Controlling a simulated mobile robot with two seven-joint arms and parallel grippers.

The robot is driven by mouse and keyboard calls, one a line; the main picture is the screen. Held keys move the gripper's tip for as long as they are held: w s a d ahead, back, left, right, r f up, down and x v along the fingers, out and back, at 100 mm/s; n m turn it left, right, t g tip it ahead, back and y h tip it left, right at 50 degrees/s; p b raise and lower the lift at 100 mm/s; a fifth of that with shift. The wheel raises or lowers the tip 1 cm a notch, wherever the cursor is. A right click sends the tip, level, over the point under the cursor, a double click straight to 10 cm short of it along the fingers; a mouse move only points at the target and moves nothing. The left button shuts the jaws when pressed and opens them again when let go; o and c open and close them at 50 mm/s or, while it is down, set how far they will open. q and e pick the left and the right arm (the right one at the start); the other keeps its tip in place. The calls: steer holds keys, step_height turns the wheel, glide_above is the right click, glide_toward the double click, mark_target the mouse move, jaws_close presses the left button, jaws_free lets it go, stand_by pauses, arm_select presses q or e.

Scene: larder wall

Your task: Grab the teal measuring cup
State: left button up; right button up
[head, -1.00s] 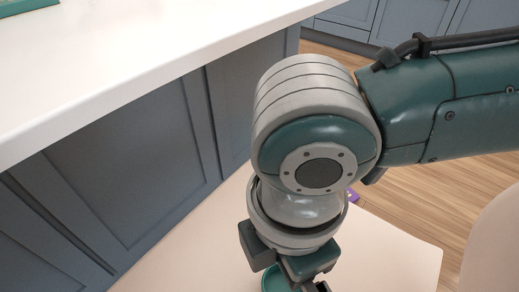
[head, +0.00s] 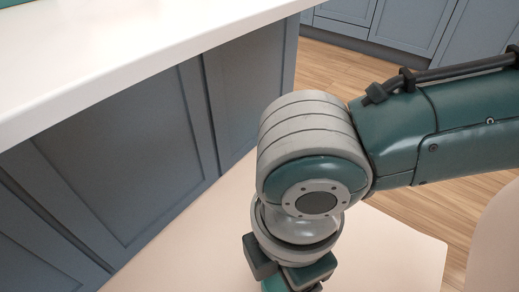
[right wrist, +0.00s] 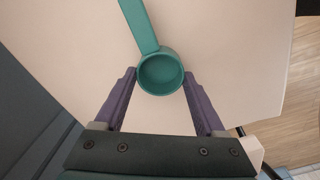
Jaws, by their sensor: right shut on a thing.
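The teal measuring cup (right wrist: 161,73) is between the two purple fingers of my right gripper (right wrist: 160,78) in the right wrist view. The gripper is shut on the cup's round bowl. Its handle (right wrist: 138,24) points away from the gripper to the top edge of the picture. My left gripper is in neither view.
A pale beige surface (head: 400,250) lies beneath the arm. A white counter (head: 130,60) over blue-grey cabinets (head: 120,160) runs along the left. Wooden floor (head: 340,75) and more cabinets (head: 400,25) lie beyond.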

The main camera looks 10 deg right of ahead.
steer(key=c, duration=0.4)
steer(key=shift+r, duration=0.1)
